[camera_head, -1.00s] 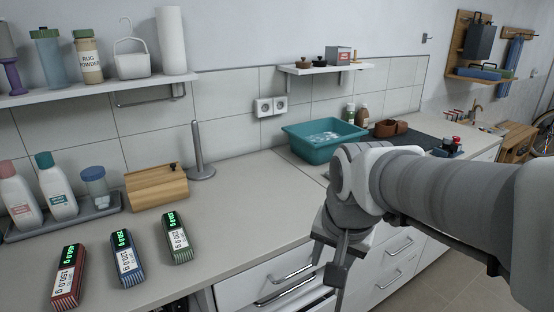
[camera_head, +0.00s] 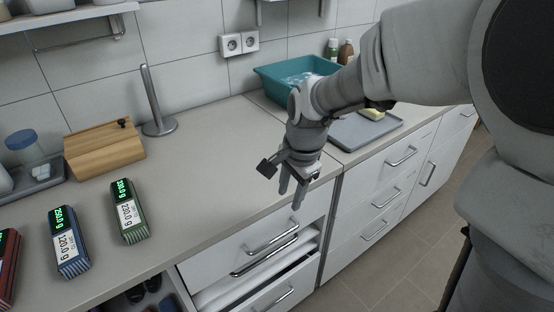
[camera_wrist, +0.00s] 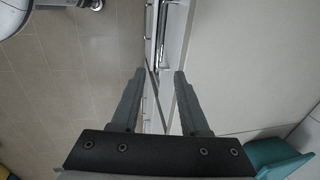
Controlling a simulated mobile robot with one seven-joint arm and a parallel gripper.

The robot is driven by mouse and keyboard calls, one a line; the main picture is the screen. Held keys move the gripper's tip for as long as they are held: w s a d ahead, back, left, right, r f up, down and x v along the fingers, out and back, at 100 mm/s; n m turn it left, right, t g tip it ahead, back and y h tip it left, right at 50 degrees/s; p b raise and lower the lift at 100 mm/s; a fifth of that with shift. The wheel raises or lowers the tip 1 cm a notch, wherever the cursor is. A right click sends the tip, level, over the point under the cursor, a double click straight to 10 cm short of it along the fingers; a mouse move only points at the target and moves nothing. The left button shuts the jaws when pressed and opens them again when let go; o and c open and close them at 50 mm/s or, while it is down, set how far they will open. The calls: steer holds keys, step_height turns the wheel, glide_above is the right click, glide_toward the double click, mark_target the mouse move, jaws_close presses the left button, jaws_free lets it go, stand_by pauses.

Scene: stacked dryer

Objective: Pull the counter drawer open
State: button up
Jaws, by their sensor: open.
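The counter (camera_head: 205,180) has white drawer fronts with metal bar handles. In the head view, the top drawer (camera_head: 225,262) under the near counter section has a bar handle (camera_head: 273,236). A second handle (camera_head: 265,256) sits close below it, above a gap with something white inside. My gripper (camera_head: 291,190) is open and empty, pointing down just in front of the counter edge, above and apart from these handles. In the wrist view, the two fingers of my gripper (camera_wrist: 160,73) are spread over the counter's front edge, with metal handles (camera_wrist: 164,38) beyond the tips.
Several handled drawers (camera_head: 385,195) stand to the right. A teal basin (camera_head: 285,72), a grey tray (camera_head: 365,130), a wooden box (camera_head: 104,150) and a metal upright holder (camera_head: 158,125) stand on the counter. Labelled blocks (camera_head: 128,212) lie at left. The floor (camera_head: 400,265) in front is clear.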

mark_target(280, 236)
steer(key=f+b, duration=0.1)
steer(key=f, duration=0.4)
steer(key=w+a+f+b, duration=0.1)
steer(key=f, duration=0.5)
steer(key=w+f+b, duration=0.1)
steer(key=f, duration=0.4)
steer(key=shift+w+a+f+b, duration=0.2)
steer(key=shift+a+f+b, duration=0.15)
steer(key=shift+a, duration=0.05)
jaws_close()
stand_by(0.5)
